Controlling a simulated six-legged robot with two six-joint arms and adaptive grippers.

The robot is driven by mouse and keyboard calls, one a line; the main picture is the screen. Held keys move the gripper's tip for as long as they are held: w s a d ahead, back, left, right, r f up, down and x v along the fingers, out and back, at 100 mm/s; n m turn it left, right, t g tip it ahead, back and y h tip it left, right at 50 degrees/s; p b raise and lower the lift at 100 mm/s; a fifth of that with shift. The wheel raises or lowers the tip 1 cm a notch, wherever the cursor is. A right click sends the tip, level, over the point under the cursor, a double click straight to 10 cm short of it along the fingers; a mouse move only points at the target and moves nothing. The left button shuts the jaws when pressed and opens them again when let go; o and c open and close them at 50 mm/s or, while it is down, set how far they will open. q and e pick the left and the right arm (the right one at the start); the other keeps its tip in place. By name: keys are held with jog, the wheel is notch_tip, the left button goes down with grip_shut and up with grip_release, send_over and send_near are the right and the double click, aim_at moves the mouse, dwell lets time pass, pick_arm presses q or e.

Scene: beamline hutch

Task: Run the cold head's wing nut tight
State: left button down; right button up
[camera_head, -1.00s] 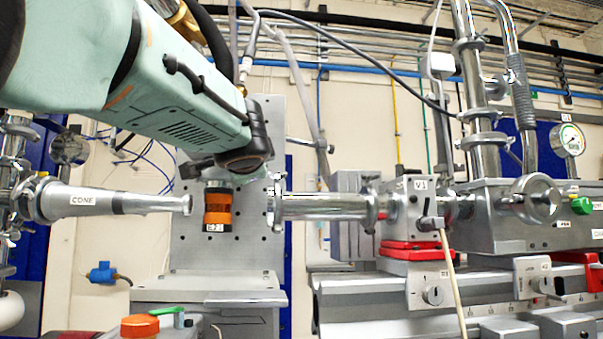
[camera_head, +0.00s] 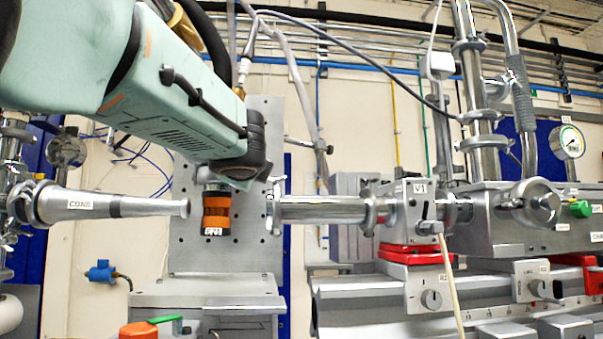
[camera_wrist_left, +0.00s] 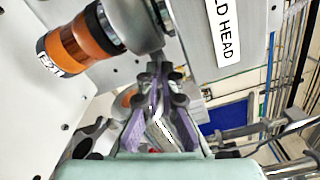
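The cold head's label (camera_wrist_left: 224,30), partly cut off to "LD HEAD", is at the upper right of the left wrist view. A grey round metal fitting (camera_wrist_left: 135,22) lies just beyond my left gripper (camera_wrist_left: 163,76). The gripper's purple-padded fingers converge close to this fitting. I cannot make out the wing nut or any grip on it. An orange and black cylinder (camera_wrist_left: 75,47) joins the fitting; it hangs below my left wrist in the head view (camera_head: 216,212). There my arm hides the fingers. My right gripper is out of view.
A metal cone (camera_head: 90,205) points in from the left. A horizontal pipe (camera_head: 322,210) and the V1 valve block (camera_head: 405,210) stand to the right. A grey perforated plate (camera_head: 250,255) is behind the cylinder. An orange-capped item (camera_head: 138,329) is low in front.

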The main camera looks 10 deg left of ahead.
pick_arm(q)
jog(key=shift+m, duration=0.7)
jog(key=c, duration=1.8)
grip_release()
jog(key=shift+c, duration=0.2)
